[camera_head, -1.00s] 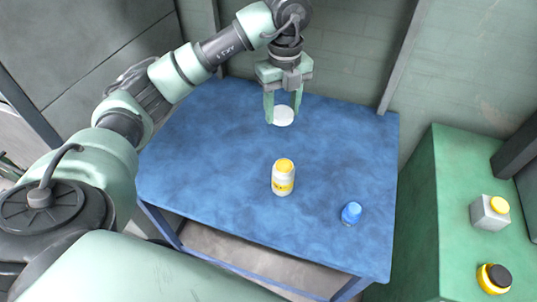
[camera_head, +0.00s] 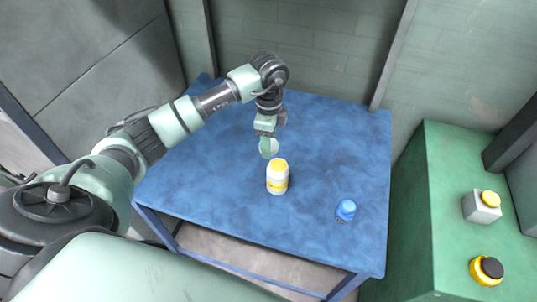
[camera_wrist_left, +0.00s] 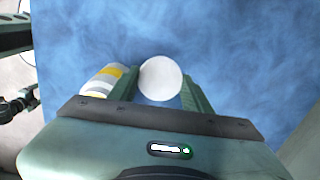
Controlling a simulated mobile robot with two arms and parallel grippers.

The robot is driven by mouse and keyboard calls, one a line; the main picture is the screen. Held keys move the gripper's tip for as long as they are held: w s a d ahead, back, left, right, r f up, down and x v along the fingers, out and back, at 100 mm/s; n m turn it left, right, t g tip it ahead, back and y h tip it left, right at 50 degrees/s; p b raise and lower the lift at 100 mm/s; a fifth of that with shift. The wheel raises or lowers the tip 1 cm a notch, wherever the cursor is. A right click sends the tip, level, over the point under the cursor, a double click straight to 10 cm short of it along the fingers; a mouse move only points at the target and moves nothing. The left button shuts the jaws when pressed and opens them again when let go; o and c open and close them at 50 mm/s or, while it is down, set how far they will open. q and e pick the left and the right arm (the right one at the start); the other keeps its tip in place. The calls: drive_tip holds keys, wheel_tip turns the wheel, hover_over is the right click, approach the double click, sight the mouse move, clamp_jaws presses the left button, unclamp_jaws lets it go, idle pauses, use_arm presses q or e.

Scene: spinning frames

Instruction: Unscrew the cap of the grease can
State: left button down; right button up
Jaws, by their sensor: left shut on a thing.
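My left gripper (camera_head: 268,150) hangs over the blue table and is shut on a white round disc-like thing (camera_wrist_left: 161,78). The disc shows between its two fingers in the wrist view. I cannot tell whether it is a loose cap or the top of something taller. A white jar with a yellow top and yellow label (camera_head: 277,187) stands upright on the table, just in front of the gripper. It shows beside the left finger in the wrist view (camera_wrist_left: 98,86), partly hidden. No readable label tells which thing is the grease can. My right gripper is not in view.
A small blue container (camera_head: 346,209) stands on the right of the blue table (camera_head: 220,205). On the green cabinet (camera_head: 445,200) at right are a grey box with a yellow button-like top (camera_head: 481,208) and a yellow round thing with a black top (camera_head: 486,270). The left of the table is clear.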

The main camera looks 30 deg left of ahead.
use_arm(q)
wheel_tip(320, 180, down, 6)
drive_tip(key=shift+f+p, duration=0.25)
drive_tip(key=shift+p, duration=0.1)
drive_tip(key=shift+f, duration=0.25)
drive_tip(key=shift+f, duration=0.15)
drive_tip(key=c, duration=0.7)
unclamp_jaws()
drive_tip(key=shift+o, duration=0.2)
wheel_tip(320, 180, up, 12)
drive_tip(key=shift+r+b, duration=0.2)
drive_tip(key=shift+b, duration=0.95)
